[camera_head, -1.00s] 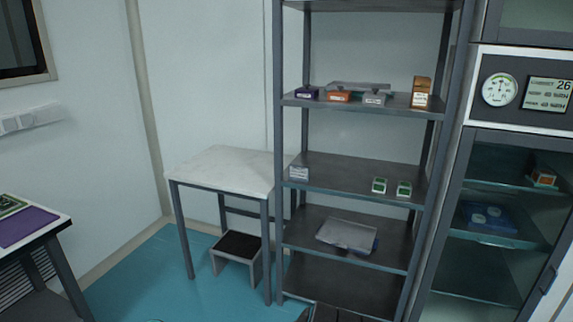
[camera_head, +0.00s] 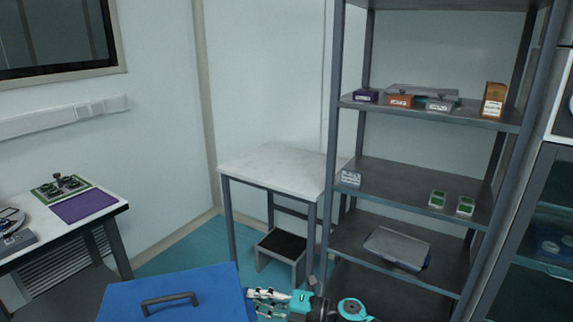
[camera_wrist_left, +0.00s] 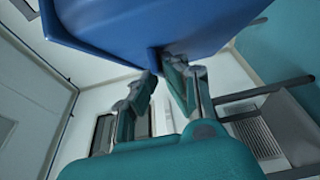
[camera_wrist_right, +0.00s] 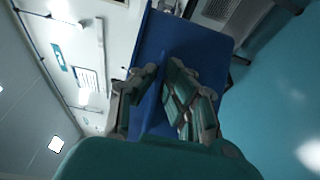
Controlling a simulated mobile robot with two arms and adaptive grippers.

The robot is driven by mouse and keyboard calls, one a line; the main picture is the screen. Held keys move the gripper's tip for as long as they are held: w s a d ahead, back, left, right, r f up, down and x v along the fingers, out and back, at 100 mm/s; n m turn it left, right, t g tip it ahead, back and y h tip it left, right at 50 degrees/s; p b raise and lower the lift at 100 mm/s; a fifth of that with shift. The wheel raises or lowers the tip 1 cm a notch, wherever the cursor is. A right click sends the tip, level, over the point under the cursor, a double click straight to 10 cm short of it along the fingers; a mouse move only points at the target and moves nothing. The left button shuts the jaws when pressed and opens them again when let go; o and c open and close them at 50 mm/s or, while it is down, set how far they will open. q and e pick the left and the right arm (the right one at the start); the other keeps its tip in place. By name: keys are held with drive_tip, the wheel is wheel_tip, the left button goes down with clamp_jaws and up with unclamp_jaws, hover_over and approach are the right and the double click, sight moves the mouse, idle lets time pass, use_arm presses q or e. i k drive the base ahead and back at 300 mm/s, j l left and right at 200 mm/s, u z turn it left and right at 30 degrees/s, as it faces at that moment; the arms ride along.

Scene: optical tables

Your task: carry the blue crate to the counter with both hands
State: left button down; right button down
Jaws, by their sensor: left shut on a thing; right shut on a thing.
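The blue crate (camera_head: 215,290) is at the bottom of the head view, with a grey handle on its top face; its lower part is cut off. My right gripper (camera_head: 258,302) is at the crate's right edge. In the right wrist view my right gripper (camera_wrist_right: 160,78) is shut on the blue crate (camera_wrist_right: 190,45). In the left wrist view my left gripper (camera_wrist_left: 160,66) is shut on the crate's edge (camera_wrist_left: 130,25); it is out of the head view. A white-topped counter (camera_head: 280,170) stands against the wall, its top bare.
A grey step stool (camera_head: 280,250) stands under the counter. A shelf rack (camera_head: 420,205) with small boxes is right of it. A table (camera_head: 105,215) at the left holds a purple mat (camera_head: 85,206) and instruments. Teal floor (camera_head: 185,268) is free between table and counter.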

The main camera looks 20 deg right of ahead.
sight(273, 171)
drive_tip(key=i+l+z, duration=0.1)
drive_tip(key=i, duration=1.2)
drive_tip(key=i+z, duration=0.1)
drive_tip(key=i, duration=1.15)
drive_tip(key=i+j+z, duration=0.1)
drive_tip(key=i, duration=1.2)
drive_tip(key=i+z, duration=0.1)
drive_tip(key=z, duration=1.5)
